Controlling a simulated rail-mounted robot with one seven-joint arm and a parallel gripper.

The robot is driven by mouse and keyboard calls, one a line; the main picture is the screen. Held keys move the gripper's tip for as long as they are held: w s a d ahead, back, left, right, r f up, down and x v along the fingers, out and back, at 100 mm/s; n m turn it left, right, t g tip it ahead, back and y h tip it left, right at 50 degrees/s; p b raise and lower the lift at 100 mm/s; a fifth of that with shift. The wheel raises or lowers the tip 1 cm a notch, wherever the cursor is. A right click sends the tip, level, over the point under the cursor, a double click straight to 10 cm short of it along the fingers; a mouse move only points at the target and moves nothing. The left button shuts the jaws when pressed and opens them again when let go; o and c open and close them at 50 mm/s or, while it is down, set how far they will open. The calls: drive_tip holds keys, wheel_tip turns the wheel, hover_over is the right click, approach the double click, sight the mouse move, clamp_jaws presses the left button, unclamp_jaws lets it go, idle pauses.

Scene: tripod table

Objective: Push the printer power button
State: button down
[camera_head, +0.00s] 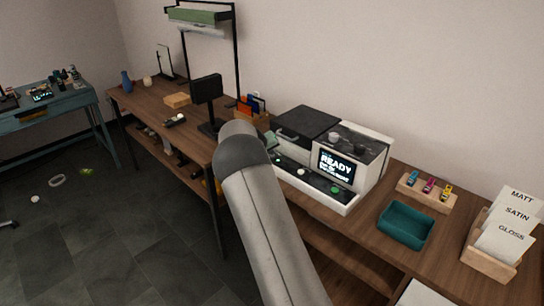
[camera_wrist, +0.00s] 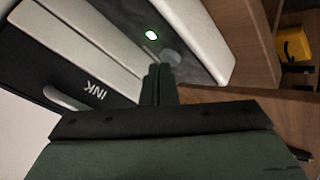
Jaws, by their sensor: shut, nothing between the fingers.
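The printer (camera_head: 349,196) stands on the wooden bench, light-coloured with black parts and a lit screen (camera_head: 336,166) reading "READY". Its front strip carries a white round spot (camera_head: 302,171) and a green one (camera_head: 335,189). In the wrist view, its dark panel shows a glowing greenish-white oval (camera_wrist: 151,35) and a grey round button (camera_wrist: 172,57). I cannot tell for sure which is the power button. My gripper (camera_wrist: 159,70) is shut and empty, its fingertips close to the grey button; I cannot tell whether they touch. In the head view my arm largely hides it.
A teal tray (camera_head: 405,226), a wooden holder with coloured pieces (camera_head: 428,190) and a box of paper cards (camera_head: 505,235) stand right of the printer. A black monitor (camera_head: 207,88) stands to its left. An "INK" drawer with a handle (camera_wrist: 68,99) is beside my fingers.

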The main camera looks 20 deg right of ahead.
idle(0.4)
drive_tip(key=shift+r, duration=0.65)
wheel_tip(320, 180, up, 6)
drive_tip(key=p, duration=0.3)
idle(0.7)
